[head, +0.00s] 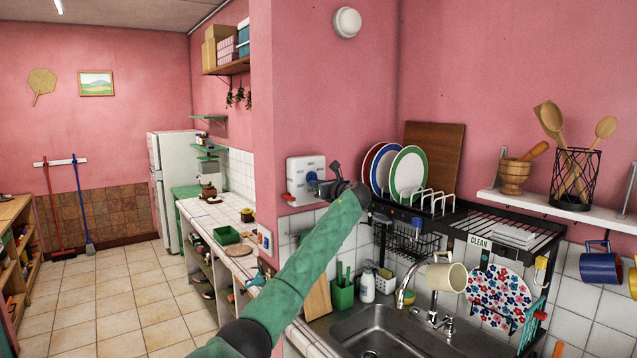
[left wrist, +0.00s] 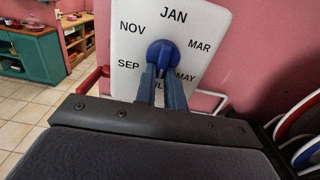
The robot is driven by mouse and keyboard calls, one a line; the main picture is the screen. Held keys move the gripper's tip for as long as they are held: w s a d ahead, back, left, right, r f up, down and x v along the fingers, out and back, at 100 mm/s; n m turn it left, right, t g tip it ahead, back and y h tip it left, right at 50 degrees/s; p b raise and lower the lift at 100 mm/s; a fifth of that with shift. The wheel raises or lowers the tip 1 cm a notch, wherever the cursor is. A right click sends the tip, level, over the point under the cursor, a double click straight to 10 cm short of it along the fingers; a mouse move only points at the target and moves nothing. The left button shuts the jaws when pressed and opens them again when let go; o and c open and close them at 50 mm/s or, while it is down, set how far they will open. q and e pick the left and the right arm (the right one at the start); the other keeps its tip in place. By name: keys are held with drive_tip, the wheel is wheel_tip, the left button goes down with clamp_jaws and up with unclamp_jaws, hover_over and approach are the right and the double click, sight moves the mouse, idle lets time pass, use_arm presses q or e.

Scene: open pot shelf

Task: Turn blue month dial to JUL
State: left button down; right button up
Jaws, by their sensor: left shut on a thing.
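The blue month dial (left wrist: 162,52) sits on a white plate (left wrist: 203,30) with month names around it. JAN is at the top, MAR and MAY on the right, SEP and NOV on the left. JUL at the bottom is partly hidden behind my fingers. My left gripper (left wrist: 164,76) is shut on the dial, one finger on each side. I cannot tell which month the dial points to. In the head view the white box (head: 294,170) is on the pink wall, with the blue dial (head: 311,177) beside my left gripper (head: 321,184). My right gripper is not in view.
A red lever (head: 289,197) is on the box's left side. A dish rack with plates (head: 408,170) stands close to the right of my left wrist. The sink (head: 375,330) and faucet are below. A cream mug (head: 446,277) hangs further right.

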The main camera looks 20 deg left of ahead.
use_arm(q)
drive_tip(key=shift+f, duration=0.2)
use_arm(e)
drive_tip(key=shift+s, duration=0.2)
use_arm(q)
drive_tip(key=c, duration=1.5)
unclamp_jaws()
drive_tip(key=shift+r, duration=0.1)
